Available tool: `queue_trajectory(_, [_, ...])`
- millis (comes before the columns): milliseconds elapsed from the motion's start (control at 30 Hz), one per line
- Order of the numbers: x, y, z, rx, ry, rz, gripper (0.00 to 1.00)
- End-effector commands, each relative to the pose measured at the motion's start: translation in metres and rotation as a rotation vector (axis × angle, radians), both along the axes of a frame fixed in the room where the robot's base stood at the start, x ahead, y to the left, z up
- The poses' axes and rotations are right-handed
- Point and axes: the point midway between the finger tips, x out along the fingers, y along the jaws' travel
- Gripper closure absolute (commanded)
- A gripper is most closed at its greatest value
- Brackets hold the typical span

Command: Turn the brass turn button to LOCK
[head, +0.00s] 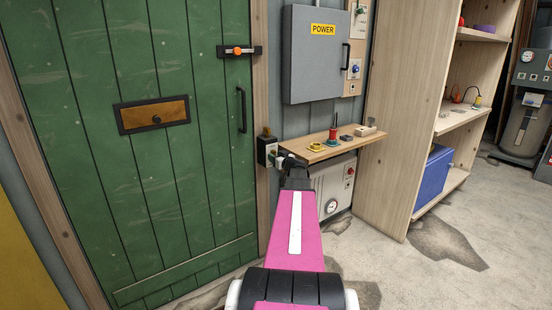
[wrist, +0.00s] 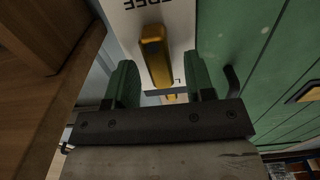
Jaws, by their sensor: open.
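The brass turn button (wrist: 155,58) shows in the wrist view as a long bar on a white plate (wrist: 190,28). The plate carries the word FREE, seen upside down, and a partly hidden letter near the right finger. My gripper (wrist: 163,85) is open, with one green finger on each side of the button's lower end. Gaps show between the button and both fingers. In the head view my gripper (head: 277,159) is at the dark box (head: 262,151) beside the green door's frame; the button cannot be made out clearly there.
The green door (head: 150,210) with a black handle (head: 242,110) stands left. A wooden shelf (head: 358,143) with small items juts out just right of my gripper, below a grey POWER cabinet (head: 312,65). A wooden surface (wrist: 45,55) is close on the left in the wrist view.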

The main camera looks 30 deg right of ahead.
Motion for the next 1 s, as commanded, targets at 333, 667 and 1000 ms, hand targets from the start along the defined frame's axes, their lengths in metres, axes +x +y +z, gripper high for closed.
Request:
queue_trajectory(333, [-0.0004, 0.0001, -0.0001, 0.0, 0.0, 0.0, 1.0])
queue_trajectory(667, [-0.0005, -0.0001, -0.0002, 0.043, 0.003, 0.001, 1.0])
queue_trajectory(1000, [-0.0004, -0.0016, -0.0005, 0.27, 0.021, 0.001, 1.0])
